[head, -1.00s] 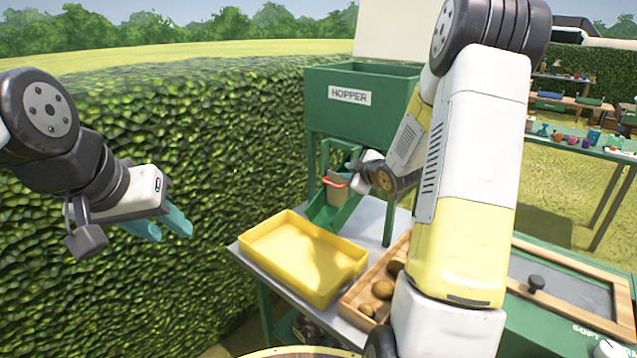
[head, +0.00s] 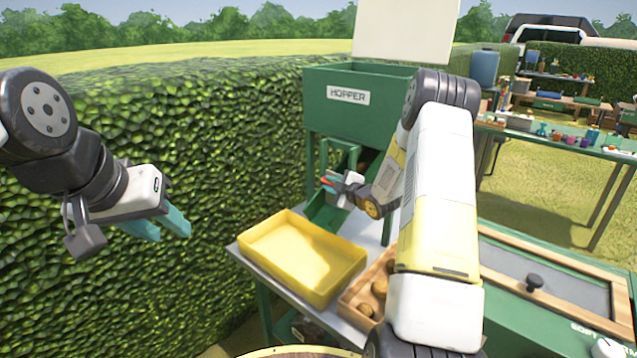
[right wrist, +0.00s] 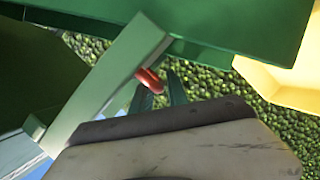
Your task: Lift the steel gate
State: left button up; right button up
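The steel gate's red handle (head: 327,182) shows at the hopper's front, above the green chute. My right gripper (head: 335,184) is right at it and hides most of the gate. In the right wrist view, the red handle (right wrist: 150,80) lies by the teal fingers of my right gripper (right wrist: 156,84). I cannot tell whether they are closed on it. The gate's plate is not clearly visible. My left gripper (head: 168,224) hangs empty in front of the hedge at the left, its two teal fingers apart.
The green hopper (head: 347,97) stands over a grey table. A yellow tray (head: 262,247) sits below the chute, and a wooden box (head: 352,307) with several brown potatoes is beside it. A green box with a framed lid (head: 575,290) is at the right. A hedge (head: 235,130) runs behind.

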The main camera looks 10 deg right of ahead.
jog(key=shift+w, duration=0.1)
grip_shut()
jog(key=shift+f, duration=0.1)
dwell(1.3)
